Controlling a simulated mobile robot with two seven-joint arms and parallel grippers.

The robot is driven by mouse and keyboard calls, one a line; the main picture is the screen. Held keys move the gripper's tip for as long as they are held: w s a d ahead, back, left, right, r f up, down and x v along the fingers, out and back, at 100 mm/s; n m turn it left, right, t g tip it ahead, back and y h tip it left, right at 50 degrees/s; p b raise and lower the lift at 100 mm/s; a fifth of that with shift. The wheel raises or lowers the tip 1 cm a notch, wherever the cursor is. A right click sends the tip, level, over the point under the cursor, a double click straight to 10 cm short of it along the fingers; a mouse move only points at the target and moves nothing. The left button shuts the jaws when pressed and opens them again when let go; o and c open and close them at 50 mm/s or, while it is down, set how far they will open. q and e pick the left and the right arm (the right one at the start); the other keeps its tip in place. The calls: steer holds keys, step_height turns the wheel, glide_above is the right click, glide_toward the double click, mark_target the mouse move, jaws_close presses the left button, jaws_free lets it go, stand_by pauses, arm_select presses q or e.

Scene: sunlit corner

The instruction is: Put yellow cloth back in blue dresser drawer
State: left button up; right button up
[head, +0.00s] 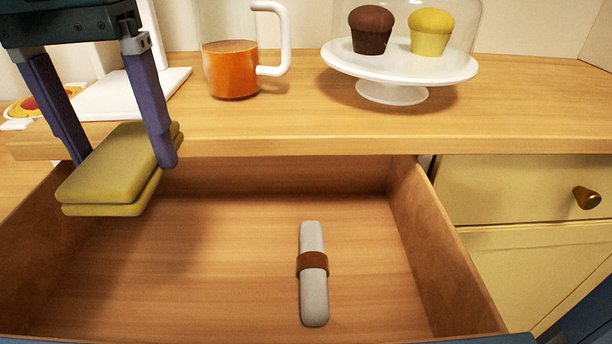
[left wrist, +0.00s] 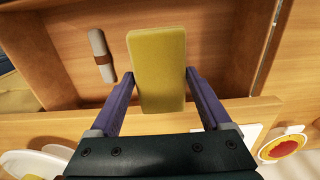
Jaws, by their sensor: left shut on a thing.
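The folded yellow cloth (head: 118,172) is held by my left gripper (head: 125,160), whose purple fingers are on either side of it. The cloth is above the left part of the open drawer (head: 220,240), near the counter edge. In the left wrist view the cloth (left wrist: 158,70) lies between the fingertips (left wrist: 158,76), with the drawer floor (left wrist: 215,50) behind it. A grey roll with a brown band (head: 313,290) lies on the drawer floor, right of the middle. The drawer's front is mostly out of view. My right gripper is not in view.
A glass pitcher of orange liquid (head: 231,70) and a white cake stand (head: 400,66) with two muffins under a clear cover stand on the counter (head: 300,125). A yellow drawer front with a knob (head: 586,197) is at the right. The drawer's left and middle floor is clear.

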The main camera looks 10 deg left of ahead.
arm_select(q)
steer(key=b, duration=0.5)
glide_above(186, 293)
step_height(186, 293, down, 14)
steer(key=shift+f, duration=0.1)
step_height(186, 293, down, 6)
steer(key=shift+r+b, duration=0.15)
steer(key=shift+b, duration=1.1)
steer(key=o, duration=1)
